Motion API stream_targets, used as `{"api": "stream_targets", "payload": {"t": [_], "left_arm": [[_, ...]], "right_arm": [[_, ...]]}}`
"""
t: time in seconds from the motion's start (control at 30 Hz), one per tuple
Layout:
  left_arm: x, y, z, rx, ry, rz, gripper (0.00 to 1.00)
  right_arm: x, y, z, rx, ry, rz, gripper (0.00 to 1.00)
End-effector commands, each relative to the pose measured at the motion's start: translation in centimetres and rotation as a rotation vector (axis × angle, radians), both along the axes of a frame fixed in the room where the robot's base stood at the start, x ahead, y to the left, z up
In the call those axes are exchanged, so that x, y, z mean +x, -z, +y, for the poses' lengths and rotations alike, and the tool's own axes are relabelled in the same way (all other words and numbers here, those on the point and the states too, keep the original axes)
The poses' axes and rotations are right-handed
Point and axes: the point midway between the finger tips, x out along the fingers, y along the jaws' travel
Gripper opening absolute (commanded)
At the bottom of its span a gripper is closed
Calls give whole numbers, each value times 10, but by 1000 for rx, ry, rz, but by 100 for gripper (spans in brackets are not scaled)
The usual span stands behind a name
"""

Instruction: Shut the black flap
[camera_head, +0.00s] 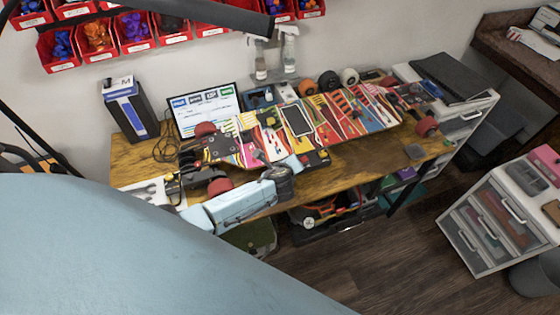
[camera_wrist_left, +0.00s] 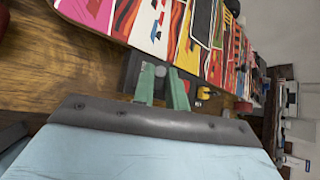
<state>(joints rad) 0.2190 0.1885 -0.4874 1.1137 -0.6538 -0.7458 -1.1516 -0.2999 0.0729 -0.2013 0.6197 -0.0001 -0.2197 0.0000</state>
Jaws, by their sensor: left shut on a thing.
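A long skateboard with a colourful striped deck (camera_head: 344,112) lies across the wooden workbench. My left gripper (camera_head: 300,162) is at its near edge, by the middle of the bench. In the left wrist view, its two green fingers (camera_wrist_left: 162,88) are close together on a dark piece beside the deck edge, which appears to be the black flap (camera_wrist_left: 131,72). A round grey disc shows between the fingers. The fingers hide much of the flap, and its angle cannot be told. My right gripper is not in view.
A black phone-like slab (camera_head: 298,120) lies on the deck. A monitor (camera_head: 205,107), a blue-black box (camera_head: 130,110) and spray bottles (camera_head: 260,62) stand behind. A drawer unit (camera_head: 500,222) stands to the right. Some bare bench shows right of the gripper.

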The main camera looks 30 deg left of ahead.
Motion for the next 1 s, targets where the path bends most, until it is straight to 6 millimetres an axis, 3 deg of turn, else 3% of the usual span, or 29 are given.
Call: {"api": "stream_targets", "payload": {"t": [0.5,1.0], "left_arm": [[15,8,-12,261,2,303,0],[17,12,-14,339,1,392,0]], "right_arm": [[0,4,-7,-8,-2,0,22],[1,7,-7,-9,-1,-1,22]]}}
